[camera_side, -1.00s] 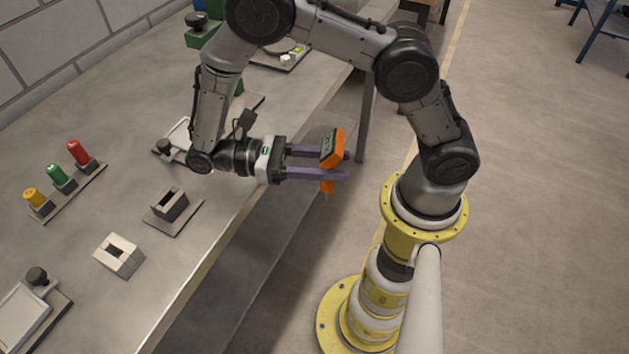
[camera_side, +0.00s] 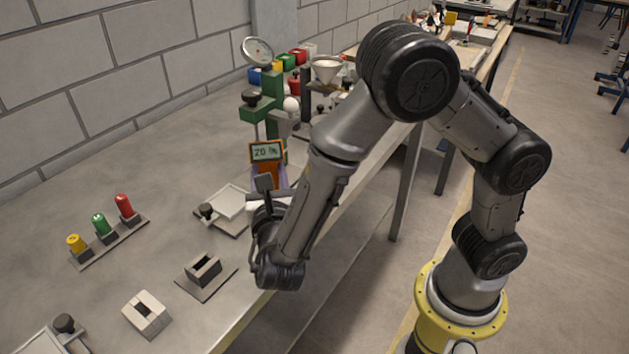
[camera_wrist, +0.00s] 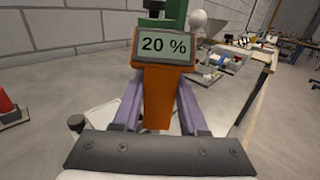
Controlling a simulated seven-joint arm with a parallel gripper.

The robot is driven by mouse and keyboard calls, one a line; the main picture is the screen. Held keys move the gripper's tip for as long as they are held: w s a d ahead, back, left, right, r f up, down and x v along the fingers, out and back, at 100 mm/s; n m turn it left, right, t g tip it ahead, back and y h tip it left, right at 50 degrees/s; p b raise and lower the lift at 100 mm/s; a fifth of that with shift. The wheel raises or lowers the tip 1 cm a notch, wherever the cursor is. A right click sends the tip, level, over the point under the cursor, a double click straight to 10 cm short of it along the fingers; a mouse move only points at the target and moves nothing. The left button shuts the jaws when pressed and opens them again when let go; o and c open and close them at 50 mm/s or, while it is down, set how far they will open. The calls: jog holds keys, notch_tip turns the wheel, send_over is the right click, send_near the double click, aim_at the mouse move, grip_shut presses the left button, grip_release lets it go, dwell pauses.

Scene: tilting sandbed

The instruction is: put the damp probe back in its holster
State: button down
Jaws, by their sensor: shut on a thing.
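The damp probe (camera_side: 266,152) is orange, with a screen reading 20 %. My gripper (camera_side: 268,178) is shut on it over the bench, and the screen faces the camera. A dark slotted block (camera_side: 204,266) sits on a grey plate in front of my gripper. A pale slotted block (camera_side: 147,312) lies nearer the camera. Both slots look empty; I cannot tell which block is the holster.
A rack with yellow, green and red knobs (camera_side: 101,226) stands at left. A pale tray (camera_side: 229,203) with a dark knob lies close by my gripper. A green stand with a dial (camera_side: 257,52) and a funnel (camera_side: 327,70) stand behind. The left bench top is mostly clear.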

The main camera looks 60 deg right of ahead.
jog(key=w+a+n+t+y, duration=0.3)
jog(key=a+n+t+y, duration=0.2)
jog(key=a+n+y, duration=0.4)
jog(key=shift+a+f+t+y, duration=0.45)
jog(key=shift+a+y, duration=1.65)
jog(key=shift+a, duration=1.95)
jog(key=shift+f, duration=0.5)
jog(key=shift+f, duration=0.7)
jog(key=shift+f, duration=0.35)
jog(key=shift+f, duration=0.35)
